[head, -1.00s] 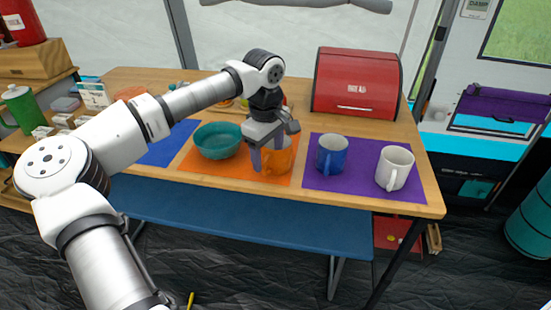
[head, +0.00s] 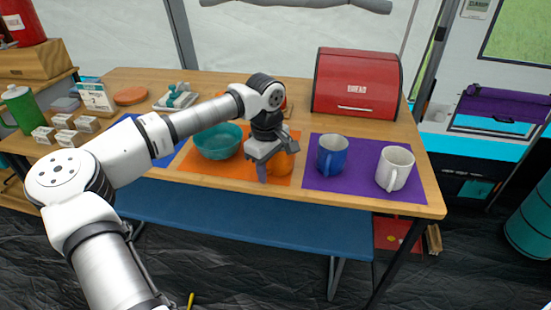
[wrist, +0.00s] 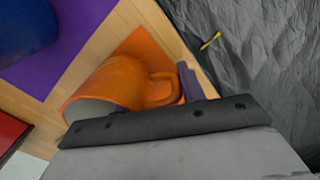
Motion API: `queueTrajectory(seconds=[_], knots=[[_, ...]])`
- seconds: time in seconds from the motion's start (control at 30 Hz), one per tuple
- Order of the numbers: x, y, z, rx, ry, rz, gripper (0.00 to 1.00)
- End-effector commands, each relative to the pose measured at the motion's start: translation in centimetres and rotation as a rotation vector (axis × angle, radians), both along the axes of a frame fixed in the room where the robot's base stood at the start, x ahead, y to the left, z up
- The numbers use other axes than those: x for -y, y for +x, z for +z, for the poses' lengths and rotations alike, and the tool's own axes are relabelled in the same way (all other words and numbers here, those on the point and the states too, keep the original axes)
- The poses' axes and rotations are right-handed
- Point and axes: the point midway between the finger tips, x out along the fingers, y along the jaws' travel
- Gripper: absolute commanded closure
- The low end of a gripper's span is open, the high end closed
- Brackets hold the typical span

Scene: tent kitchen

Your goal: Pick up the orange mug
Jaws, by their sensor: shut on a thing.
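The orange mug (head: 282,164) is on or just above the orange mat (head: 222,177), partly hidden behind my gripper in the head view. My gripper (head: 263,172) is at its left side, shut on it. I cannot tell whether the mug is clear of the mat.
A teal bowl (head: 218,142) stands left of the mug. A blue mug (head: 331,156) and a white mug (head: 394,168) stand on the purple mat (head: 350,183) to the right. A red bread box (head: 357,85) stands behind.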

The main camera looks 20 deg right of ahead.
Motion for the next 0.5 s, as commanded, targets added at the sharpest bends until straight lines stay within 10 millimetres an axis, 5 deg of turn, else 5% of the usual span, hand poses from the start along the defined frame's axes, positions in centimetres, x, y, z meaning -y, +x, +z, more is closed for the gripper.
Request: queueTrajectory(seconds=[0.5], knots=[[0.01, 0.05, 0.71, 0.001, 0.000, 0.000, 0.94]])
